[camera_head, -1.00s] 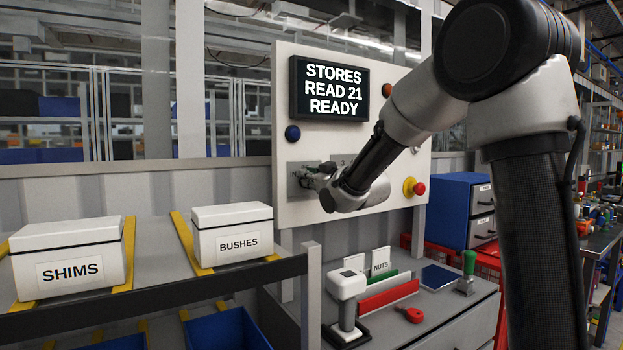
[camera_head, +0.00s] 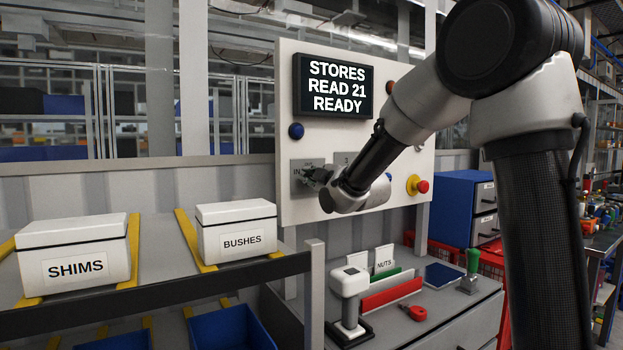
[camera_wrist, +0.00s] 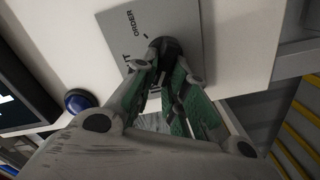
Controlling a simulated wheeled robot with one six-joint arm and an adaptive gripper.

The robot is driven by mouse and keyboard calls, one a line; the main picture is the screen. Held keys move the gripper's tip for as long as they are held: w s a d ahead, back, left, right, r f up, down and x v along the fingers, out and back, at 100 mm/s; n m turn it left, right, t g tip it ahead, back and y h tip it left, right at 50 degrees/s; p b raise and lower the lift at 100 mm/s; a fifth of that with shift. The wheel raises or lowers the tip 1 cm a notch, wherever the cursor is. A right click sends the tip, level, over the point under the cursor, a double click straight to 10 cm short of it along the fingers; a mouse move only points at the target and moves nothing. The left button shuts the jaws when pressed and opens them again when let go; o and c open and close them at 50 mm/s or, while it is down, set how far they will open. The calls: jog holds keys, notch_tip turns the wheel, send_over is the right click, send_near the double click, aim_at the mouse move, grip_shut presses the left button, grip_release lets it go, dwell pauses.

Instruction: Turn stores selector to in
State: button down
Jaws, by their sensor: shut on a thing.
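The stores selector is on a grey plate (camera_head: 298,186) low on the left of the white panel, with "IN" readable at its left side. My gripper (camera_head: 319,177) is at this plate and covers most of the selector in the head view. In the wrist view, the dark selector knob (camera_wrist: 164,47) sits between my fingertips (camera_wrist: 163,60), which are shut on it. The plate (camera_wrist: 185,12) shows "ORDER" and a partly hidden word ending in T. The knob's pointer direction cannot be told. The panel screen (camera_head: 333,86) reads "STORES READ 21 READY".
A blue button (camera_head: 296,131) sits above the plate, and a red-and-yellow stop button (camera_head: 418,185) lies to the right. SHIMS (camera_head: 75,258) and BUSHES (camera_head: 237,231) boxes stand on the left rack.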

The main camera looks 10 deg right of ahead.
jog(key=shift+f, duration=0.1)
dwell(0.4)
jog(key=c, duration=1.4)
grip_release()
jog(key=shift+c, duration=0.2)
jog(key=v, duration=1.2)
